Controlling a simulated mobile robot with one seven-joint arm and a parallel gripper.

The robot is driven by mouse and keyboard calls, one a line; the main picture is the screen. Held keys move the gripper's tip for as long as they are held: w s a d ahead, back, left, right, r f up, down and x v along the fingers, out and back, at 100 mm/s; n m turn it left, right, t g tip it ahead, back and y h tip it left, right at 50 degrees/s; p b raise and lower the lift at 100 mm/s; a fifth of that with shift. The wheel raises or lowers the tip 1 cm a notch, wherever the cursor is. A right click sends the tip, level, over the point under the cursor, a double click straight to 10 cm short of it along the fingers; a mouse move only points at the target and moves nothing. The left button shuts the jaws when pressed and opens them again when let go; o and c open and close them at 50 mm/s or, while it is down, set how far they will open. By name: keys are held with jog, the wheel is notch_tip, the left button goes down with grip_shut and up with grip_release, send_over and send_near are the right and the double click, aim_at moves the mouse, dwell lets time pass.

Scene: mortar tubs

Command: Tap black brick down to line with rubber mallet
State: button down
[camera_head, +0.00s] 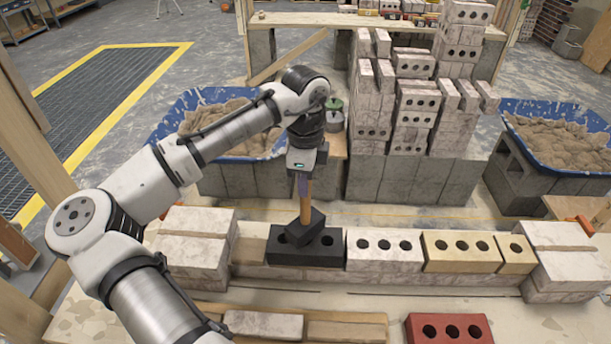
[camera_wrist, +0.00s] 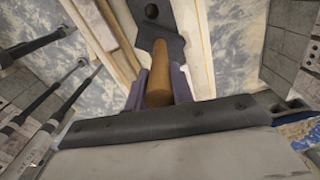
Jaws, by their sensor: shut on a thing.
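My gripper (camera_head: 304,178) is shut on the wooden handle of the rubber mallet (camera_head: 305,228), which hangs head down. The mallet's black head is over the top of the black brick (camera_head: 322,256) and tilted; I cannot tell whether it touches. The black brick lies in the wall's top course, between a tan brick and a whitish brick, with holes showing. A thin yellow line (camera_head: 400,217) runs behind the course. In the wrist view, my gripper's fingers (camera_wrist: 160,85) flank the handle (camera_wrist: 158,88), with the black brick (camera_wrist: 152,10) beyond, partly hidden by the mallet head.
A whitish brick (camera_head: 385,264) and yellowish bricks (camera_head: 462,265) continue the course to the right. A red brick (camera_head: 450,338) lies in front. Blue mortar tubs (camera_head: 185,103) stand behind at left and right. A tall brick stack (camera_head: 372,152) stands behind the wall.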

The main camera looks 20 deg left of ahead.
jog(key=r+p, duration=0.1)
jog(key=p, duration=0.2)
jog(key=shift+r, duration=0.15)
jog(key=shift+w, duration=0.1)
